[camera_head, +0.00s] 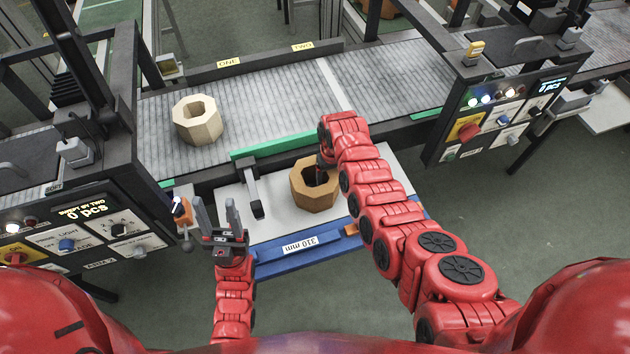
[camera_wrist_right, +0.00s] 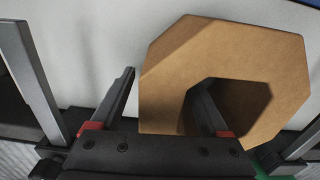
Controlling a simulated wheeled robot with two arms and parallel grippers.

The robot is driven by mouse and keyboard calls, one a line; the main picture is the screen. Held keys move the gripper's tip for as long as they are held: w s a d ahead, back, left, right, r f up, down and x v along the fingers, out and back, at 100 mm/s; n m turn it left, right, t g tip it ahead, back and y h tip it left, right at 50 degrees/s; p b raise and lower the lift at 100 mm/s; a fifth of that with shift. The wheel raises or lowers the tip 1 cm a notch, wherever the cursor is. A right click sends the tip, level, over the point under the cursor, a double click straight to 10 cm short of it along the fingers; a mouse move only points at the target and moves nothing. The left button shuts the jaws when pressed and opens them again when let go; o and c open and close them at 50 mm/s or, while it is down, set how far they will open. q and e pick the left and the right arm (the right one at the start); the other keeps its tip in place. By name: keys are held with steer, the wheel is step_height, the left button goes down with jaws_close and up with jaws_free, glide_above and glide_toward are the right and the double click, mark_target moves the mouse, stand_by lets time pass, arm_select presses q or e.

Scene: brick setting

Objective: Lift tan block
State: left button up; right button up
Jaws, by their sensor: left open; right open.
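The tan block (camera_head: 316,190), an octagonal ring with a hole through it, sits on the white plate in the head view. It fills the right of the right wrist view (camera_wrist_right: 220,52). My right gripper (camera_wrist_right: 165,84) is open at it: one finger reaches into the hole and the other is outside, with the block's wall between them. I cannot tell whether either finger touches the wall. In the head view my right arm hides part of the block's far right side. My left gripper (camera_head: 217,212) is open and empty, left of the plate's front.
A paler octagonal ring block (camera_head: 198,121) sits on the grey conveyor (camera_head: 265,98). A green strip (camera_head: 270,147) edges the conveyor behind the white plate (camera_head: 285,220). A dark metal arm (camera_head: 252,190) stands left of the tan block. A blue rail (camera_head: 312,248) labelled 310 mm runs in front.

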steer(key=shift+f, duration=0.5)
jaws_close()
stand_by(1.2)
